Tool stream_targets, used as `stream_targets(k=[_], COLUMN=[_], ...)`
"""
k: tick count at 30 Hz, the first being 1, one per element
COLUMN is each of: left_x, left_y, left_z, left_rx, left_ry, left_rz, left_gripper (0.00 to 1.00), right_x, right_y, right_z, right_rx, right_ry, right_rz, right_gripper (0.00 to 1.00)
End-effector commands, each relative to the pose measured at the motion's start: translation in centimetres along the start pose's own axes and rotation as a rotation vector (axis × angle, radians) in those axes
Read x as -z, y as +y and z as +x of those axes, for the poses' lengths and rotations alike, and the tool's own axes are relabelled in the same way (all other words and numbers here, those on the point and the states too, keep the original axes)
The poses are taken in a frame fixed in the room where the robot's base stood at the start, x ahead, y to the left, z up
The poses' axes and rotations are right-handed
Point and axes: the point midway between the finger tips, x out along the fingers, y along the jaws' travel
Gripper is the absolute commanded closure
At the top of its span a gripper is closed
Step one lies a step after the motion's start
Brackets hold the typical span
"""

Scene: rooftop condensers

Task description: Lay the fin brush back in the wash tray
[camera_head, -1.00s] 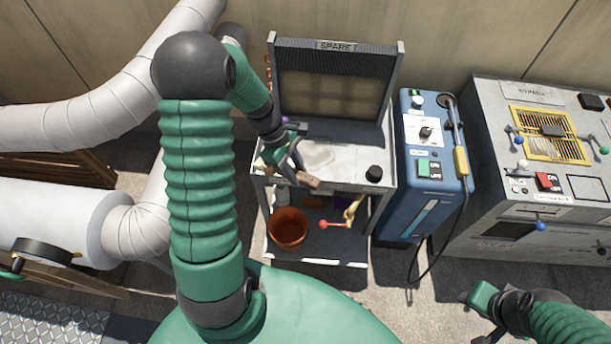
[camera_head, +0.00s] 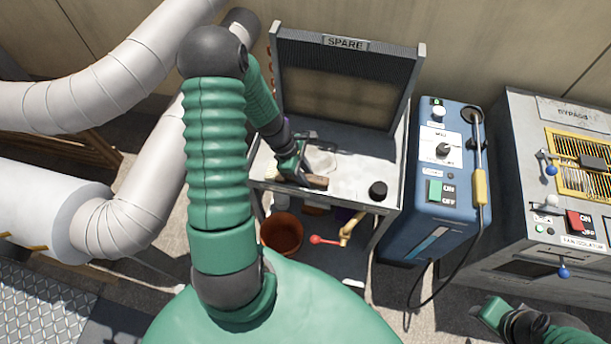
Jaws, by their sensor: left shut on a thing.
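The fin brush (camera_head: 316,182) shows as a short brown wooden piece at the front left of the wash tray. My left gripper (camera_head: 296,172) is shut on it, and the fingers hide part of it. The wash tray (camera_head: 348,178) is the pale, shallow top of the stand below the spare coil. The brush is over the tray near its front edge; I cannot tell whether it touches the surface. My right gripper (camera_head: 490,313) is at the bottom right, away from the tray, and its jaw opening is unclear.
The finned SPARE coil (camera_head: 340,85) stands at the tray's back. A black knob (camera_head: 378,190) sits at its front right. A blue machine (camera_head: 432,190) and grey BYPASS cabinet (camera_head: 530,180) stand right.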

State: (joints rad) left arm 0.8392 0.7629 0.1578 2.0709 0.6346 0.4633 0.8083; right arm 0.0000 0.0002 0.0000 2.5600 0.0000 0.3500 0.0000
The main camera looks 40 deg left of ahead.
Motion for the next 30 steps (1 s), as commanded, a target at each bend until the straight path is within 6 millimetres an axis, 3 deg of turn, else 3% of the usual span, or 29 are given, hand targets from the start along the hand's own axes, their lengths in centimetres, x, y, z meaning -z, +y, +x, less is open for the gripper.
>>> stream_targets(k=[9, 10, 14, 25, 30], left_x=[0.2, 0.1, 0.1, 0.0, -0.1], left_y=[0.1, 0.1, 0.1, 0.1, 0.2], left_z=[0.4, 0.3, 0.2, -0.4, -4.0], left_rx=[-0.001, -0.001, -0.001, -0.003, -0.007], left_ry=[0.0, 0.0, 0.0, 0.001, 0.002], left_rz=[0.0, 0.0, 0.0, 0.001, 0.001], left_gripper=[1.0, 0.68, 0.51, 0.5, 0.5], right_x=[-0.1, 0.0, 0.0, 0.1, 0.3], right_y=[0.0, 0.0, 0.0, 0.0, 0.0], right_z=[0.2, 0.1, 0.1, -0.2, -1.2], right_rx=[0.0, 0.0, 0.0, 0.0, 0.0], right_ry=[0.0, 0.0, 0.0, 0.0, 0.0], right_rz=[0.0, 0.0, 0.0, 0.0, 0.0], right_gripper=[0.64, 0.64, 0.64, 0.64, 0.64])
